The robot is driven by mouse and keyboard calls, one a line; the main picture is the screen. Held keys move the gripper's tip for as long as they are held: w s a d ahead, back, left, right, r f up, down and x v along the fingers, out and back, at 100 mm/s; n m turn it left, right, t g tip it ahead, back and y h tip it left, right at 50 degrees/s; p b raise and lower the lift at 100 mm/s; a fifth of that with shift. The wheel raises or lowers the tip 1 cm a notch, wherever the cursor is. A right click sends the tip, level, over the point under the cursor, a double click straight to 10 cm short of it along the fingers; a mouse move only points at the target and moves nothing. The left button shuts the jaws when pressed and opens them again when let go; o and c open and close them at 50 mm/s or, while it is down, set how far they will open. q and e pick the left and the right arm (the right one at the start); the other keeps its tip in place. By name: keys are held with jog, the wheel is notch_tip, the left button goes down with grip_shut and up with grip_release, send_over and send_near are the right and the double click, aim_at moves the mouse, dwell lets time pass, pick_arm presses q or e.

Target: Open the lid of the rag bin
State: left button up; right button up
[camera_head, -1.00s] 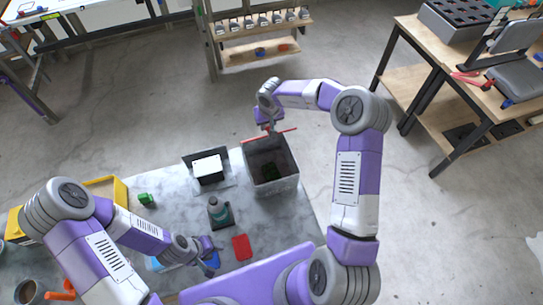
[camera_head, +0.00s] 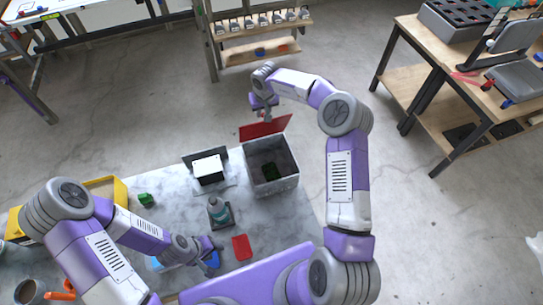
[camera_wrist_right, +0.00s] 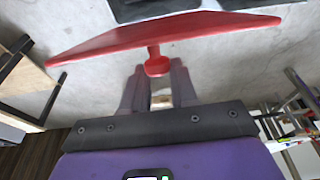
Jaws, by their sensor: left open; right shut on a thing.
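The rag bin (camera_head: 272,184) is a grey box at the back right of the marble table, with a dark green thing in its dark inside. Its red lid (camera_head: 276,127) stands open, tilted up and back along the far rim. My right gripper (camera_head: 265,113) is behind the lid, shut on the lid's red knob. In the right wrist view the knob (camera_wrist_right: 157,64) sits between the fingertips (camera_wrist_right: 157,82), under the broad red lid (camera_wrist_right: 170,35). My left gripper (camera_head: 210,260) is open, low over the front of the table by a blue thing.
A dark bottle (camera_head: 218,210), a red pad (camera_head: 242,248), a green block (camera_head: 146,199) and a white-topped stand (camera_head: 208,169) are on the table. A yellow tray (camera_head: 120,190) is at left. Open floor lies behind the bin; a wooden bench (camera_head: 410,75) stands right.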

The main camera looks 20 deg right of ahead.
jog(key=shift+w+a, duration=0.1)
jog(key=shift+o, duration=0.2)
jog(key=shift+w+f, duration=0.1)
jog(key=shift+w, duration=2.4)
jog(key=o, duration=0.5)
jog(key=shift+w, duration=0.1)
jog(key=shift+o, duration=0.2)
jog(key=shift+d, duration=0.2)
jog(key=w+v, duration=0.2)
jog(key=v, duration=0.6)
jog(key=shift+r, duration=0.25)
